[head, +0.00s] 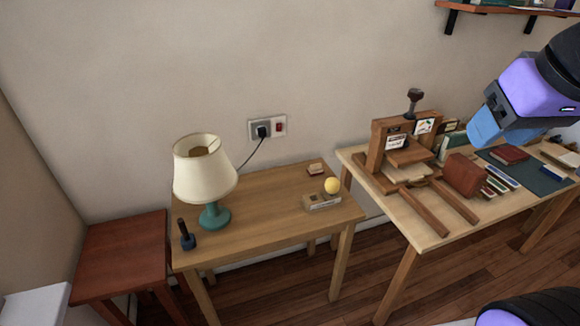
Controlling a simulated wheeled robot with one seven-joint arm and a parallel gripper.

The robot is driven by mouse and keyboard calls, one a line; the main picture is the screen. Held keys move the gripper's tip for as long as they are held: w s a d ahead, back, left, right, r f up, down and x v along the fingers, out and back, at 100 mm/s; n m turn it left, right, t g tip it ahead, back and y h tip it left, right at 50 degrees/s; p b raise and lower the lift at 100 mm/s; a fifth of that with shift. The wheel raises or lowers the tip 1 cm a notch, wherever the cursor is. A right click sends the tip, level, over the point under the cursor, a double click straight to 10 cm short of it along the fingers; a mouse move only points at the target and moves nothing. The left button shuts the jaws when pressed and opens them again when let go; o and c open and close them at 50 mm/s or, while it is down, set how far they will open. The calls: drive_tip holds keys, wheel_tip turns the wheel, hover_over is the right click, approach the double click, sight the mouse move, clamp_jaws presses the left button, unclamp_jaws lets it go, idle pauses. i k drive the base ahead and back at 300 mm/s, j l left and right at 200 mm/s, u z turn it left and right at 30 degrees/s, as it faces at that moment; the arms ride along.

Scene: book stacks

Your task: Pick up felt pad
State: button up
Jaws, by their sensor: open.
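I cannot pick out a felt pad with certainty. A small block with a reddish-brown top and a paler side (315,168) lies near the back of the middle wooden table (265,222); it is too small to tell what it is. A flat dark green mat (540,178) lies on the right table under several books and small items. Part of my purple and blue arm hangs at the upper right, above the right table. My gripper's fingers do not show.
A teal lamp with a cream shade (204,170), a dark upright tool (187,235) and a yellow ball on a small box (322,201) stand on the middle table. A wooden press (402,150) stands on the right table (405,212). The red-brown side table (120,245) is bare.

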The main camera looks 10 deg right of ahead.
sight(315, 169)
drive_tip(key=i+u, duration=0.2)
drive_tip(key=u, duration=0.4)
drive_tip(key=k+j+u, duration=0.1)
drive_tip(key=u, duration=2.15)
drive_tip(key=z, duration=0.5)
drive_tip(key=k+l+z, duration=0.1)
drive_tip(key=z, duration=0.4)
drive_tip(key=l+z, duration=0.1)
drive_tip(key=z, duration=0.35)
drive_tip(key=k+l+z, duration=0.1)
drive_tip(key=z, duration=0.4)
drive_tip(key=j+z, duration=0.15)
drive_tip(key=z, duration=0.45)
drive_tip(key=j+z, duration=0.25)
drive_tip(key=i+j+u, duration=0.2)
drive_tip(key=i, duration=0.4)
drive_tip(key=l, duration=0.1)
